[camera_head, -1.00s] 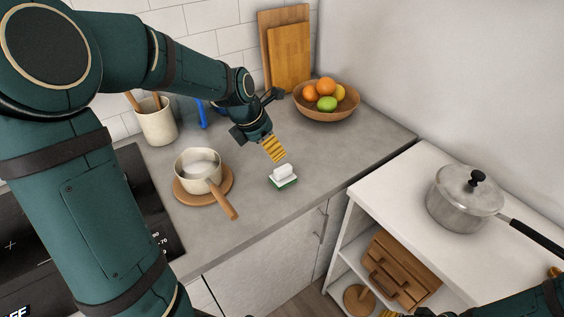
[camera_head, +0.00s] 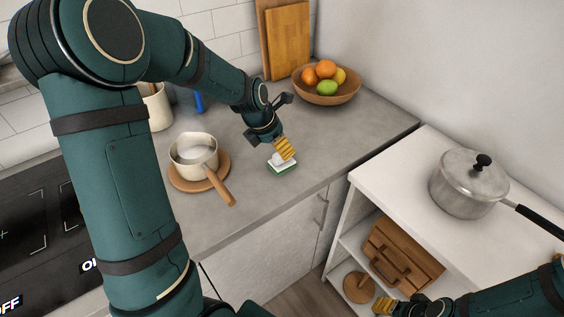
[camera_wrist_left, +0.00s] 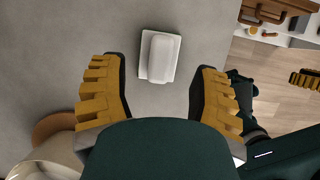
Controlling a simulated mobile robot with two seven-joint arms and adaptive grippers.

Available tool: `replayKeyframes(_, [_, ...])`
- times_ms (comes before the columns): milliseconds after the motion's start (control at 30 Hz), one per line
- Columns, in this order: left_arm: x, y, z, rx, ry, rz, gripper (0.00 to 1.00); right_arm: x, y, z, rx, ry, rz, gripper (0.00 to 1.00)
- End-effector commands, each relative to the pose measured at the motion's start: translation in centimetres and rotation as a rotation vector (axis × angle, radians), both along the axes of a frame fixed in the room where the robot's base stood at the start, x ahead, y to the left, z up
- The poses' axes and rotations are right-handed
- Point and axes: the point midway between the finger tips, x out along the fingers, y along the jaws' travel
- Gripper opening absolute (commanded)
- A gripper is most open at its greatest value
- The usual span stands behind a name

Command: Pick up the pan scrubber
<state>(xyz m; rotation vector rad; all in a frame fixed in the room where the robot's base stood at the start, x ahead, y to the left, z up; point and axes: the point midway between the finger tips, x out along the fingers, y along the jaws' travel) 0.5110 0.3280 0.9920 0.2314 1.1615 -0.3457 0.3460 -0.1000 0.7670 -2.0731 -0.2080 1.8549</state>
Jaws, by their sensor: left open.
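The pan scrubber (camera_head: 281,166) lies on the grey counter near its front edge, with a white top and a green underside. In the left wrist view the scrubber (camera_wrist_left: 160,57) is centred ahead of the fingertips, between the lines of the two fingers. My left gripper (camera_head: 285,149) is just above and behind the scrubber and partly covers it in the head view. In the left wrist view my left gripper (camera_wrist_left: 160,80) is open, with nothing between its yellow fingers. My right gripper (camera_head: 392,306) is low at the bottom edge, near the shelf unit; its jaws are unclear.
A saucepan (camera_head: 194,152) stands on a round wooden board (camera_head: 181,180) left of the scrubber. A fruit bowl (camera_head: 327,91) is behind it. A lidded pot (camera_head: 467,186) stands on the white shelf unit (camera_head: 390,170) at right. Bare counter surrounds the scrubber.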

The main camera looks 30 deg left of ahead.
Motion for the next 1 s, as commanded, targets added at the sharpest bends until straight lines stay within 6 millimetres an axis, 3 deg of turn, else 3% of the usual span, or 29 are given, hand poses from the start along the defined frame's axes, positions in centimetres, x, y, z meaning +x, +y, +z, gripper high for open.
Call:
replayKeyframes(267, [0.9, -0.5, -4.0, -0.001, 0.004, 0.0, 0.62, -0.2, 0.0, -1.3, 0.001, 0.005, 0.004, 0.46])
replayKeyframes(567, [1.2, -0.6, -4.3, 0.001, 0.0, 0.0, 0.6, -0.2, 0.0, -1.2, 0.001, 0.003, 0.003, 0.46])
replayKeyframes(733, [1.1, -0.6, -4.3, 0.0, 0.0, 0.0, 0.01, -0.1, 0.0, -1.2, 0.001, 0.003, 0.003, 0.46])
replayKeyframes(1000, [1.1, -0.6, -4.3, 0.0, 0.001, 0.0, 0.0, -0.2, 0.0, -1.3, 0.001, 0.003, 0.003, 0.46])
